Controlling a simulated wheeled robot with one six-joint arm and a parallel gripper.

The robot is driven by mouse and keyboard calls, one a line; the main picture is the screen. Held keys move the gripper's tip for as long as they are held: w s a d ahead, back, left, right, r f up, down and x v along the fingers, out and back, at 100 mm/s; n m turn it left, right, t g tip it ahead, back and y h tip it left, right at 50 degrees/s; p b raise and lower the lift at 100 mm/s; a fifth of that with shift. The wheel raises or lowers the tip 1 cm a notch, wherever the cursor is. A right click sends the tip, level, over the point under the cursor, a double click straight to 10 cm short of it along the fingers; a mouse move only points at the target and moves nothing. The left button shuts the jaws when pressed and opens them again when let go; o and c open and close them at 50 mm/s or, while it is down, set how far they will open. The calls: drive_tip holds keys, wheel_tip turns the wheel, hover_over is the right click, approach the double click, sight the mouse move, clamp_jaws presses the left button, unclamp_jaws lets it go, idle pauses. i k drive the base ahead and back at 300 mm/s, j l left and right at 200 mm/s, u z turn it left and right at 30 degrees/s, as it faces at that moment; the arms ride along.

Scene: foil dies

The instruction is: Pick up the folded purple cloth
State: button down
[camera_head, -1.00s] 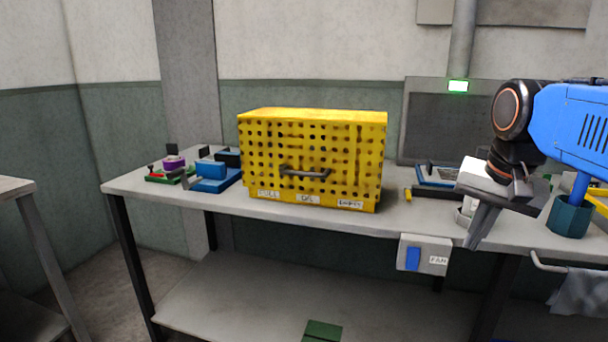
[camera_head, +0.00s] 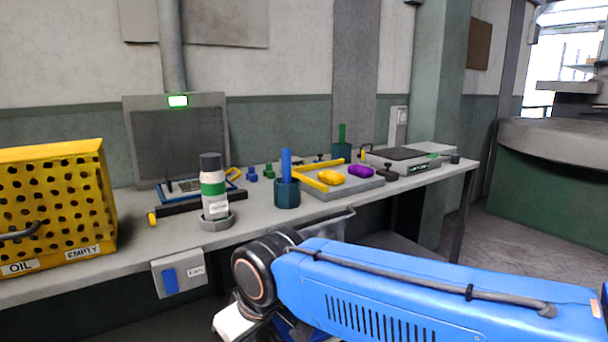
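A small purple bundle (camera_head: 361,171), which looks like the folded purple cloth, lies on the grey tray (camera_head: 330,193) toward the right of the bench. A yellow bundle (camera_head: 332,178) of like shape lies just left of it. My gripper (camera_head: 236,322) is low in the picture, in front of the bench and well apart from the purple bundle. Only its white body shows below my blue arm; its fingers are cut off by the lower edge, so I cannot tell whether it is open.
A dark teal cup (camera_head: 287,194) with a blue-handled tool and a white bottle with a green band (camera_head: 213,185) stand left of the tray. A yellow perforated cabinet (camera_head: 60,200) is at far left. A flat grey device (camera_head: 405,160) stands right of the tray.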

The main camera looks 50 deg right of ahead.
sight(362, 172)
drive_tip(key=z, duration=1.7)
